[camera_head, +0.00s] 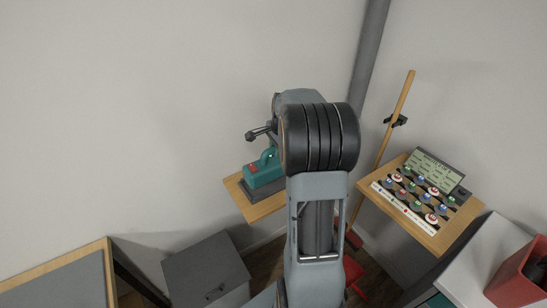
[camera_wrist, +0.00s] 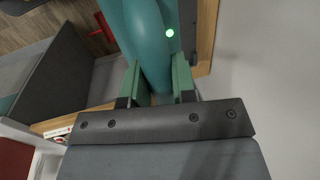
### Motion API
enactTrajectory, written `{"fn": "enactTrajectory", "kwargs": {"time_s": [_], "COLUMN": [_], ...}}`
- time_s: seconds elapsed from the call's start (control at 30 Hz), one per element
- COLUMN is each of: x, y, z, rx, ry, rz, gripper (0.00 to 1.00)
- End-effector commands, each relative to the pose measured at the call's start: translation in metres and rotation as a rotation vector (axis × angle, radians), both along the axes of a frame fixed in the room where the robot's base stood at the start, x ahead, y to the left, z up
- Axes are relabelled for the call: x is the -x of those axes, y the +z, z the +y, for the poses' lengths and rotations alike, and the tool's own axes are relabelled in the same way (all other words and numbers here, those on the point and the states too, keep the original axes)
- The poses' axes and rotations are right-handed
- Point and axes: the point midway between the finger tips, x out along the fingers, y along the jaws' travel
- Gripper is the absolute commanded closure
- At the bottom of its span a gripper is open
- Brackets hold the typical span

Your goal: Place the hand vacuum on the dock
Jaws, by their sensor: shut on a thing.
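The teal hand vacuum (camera_head: 262,174) shows in the head view, left of my arm, with a red patch on top. It sits low over a dark base on a wooden shelf, which looks like the dock (camera_head: 249,194); whether it is fully seated I cannot tell. My gripper (camera_wrist: 158,84) is shut on the vacuum's teal handle (camera_wrist: 146,38) in the wrist view. A small lit green spot (camera_wrist: 170,33) shows beside the handle. My arm hides the vacuum's right end in the head view.
The wooden shelf (camera_head: 262,210) stands out from the wall. A grey cabinet (camera_head: 206,270) is at lower left. On the right is a wooden board with round pieces (camera_head: 412,225), a wooden pole (camera_head: 394,120) and a red bin (camera_head: 518,280).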

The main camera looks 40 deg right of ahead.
Motion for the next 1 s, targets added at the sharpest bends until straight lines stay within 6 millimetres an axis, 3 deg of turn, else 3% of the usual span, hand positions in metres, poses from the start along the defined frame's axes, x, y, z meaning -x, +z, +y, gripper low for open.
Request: {"fn": "enactTrajectory", "kwargs": {"time_s": [0.1,0.4,0.73,1.0], "x": [-0.022,-0.049,-0.058,-0.058], "y": [-0.016,-0.051,-0.063,-0.092], "z": [-0.009,-0.019,-0.023,-0.023], "rx": [-0.001,0.001,0.001,0.000], "ry": [0.000,0.000,0.000,0.000], "rz": [0.002,-0.003,-0.002,-0.002], "gripper": [0.97,0.97,0.97,0.97]}}
